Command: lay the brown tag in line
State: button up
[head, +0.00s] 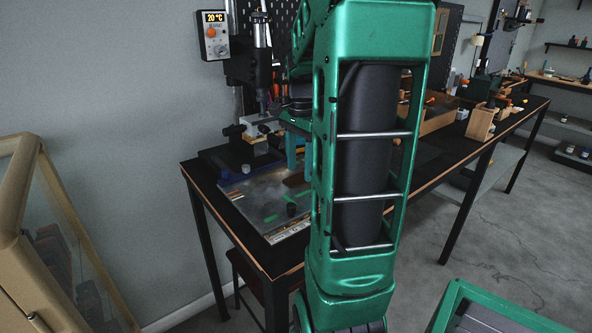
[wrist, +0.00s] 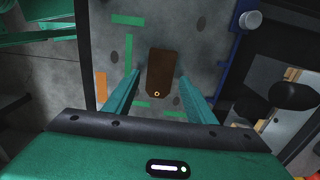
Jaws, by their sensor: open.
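The brown tag (wrist: 161,64) lies flat on the grey mat (wrist: 202,58) in the wrist view, its ringed hole toward my gripper's palm. My gripper (wrist: 159,76) is open, with one green finger on each side of the tag and a gap on both sides. Green strips (wrist: 128,19) mark the mat around the tag. I cannot tell the height of the fingertips above the mat.
The stamping press (head: 259,68) stands behind the mat. An orange strip (wrist: 101,87) lies left of the tag, and a blue edge piece (wrist: 233,55) is at right. Wooden boxes (head: 480,124) stand farther right on the bench.

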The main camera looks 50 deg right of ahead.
jog(key=shift+r, duration=2.8)
